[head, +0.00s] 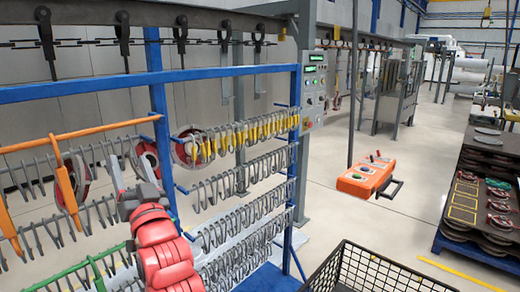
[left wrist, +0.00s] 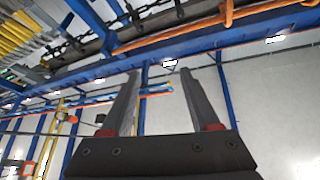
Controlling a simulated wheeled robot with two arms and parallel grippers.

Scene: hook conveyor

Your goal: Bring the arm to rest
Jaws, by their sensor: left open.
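My left arm, red, reaches up from the bottom of the head view toward the blue rack. Its gripper (head: 127,165) is raised in front of the hook rows. In the left wrist view the two dark fingers of the left gripper (left wrist: 160,75) stand apart with nothing between them. Behind them are a pale wall and blue beams. My right gripper is in neither view.
A blue rack (head: 230,72) carries rows of grey hooks (head: 245,180) and yellow hooks (head: 250,131). Black hooks hang from the overhead rail (head: 90,22). An orange control pendant (head: 365,179) hangs at right. A black wire basket (head: 375,270) stands at bottom right.

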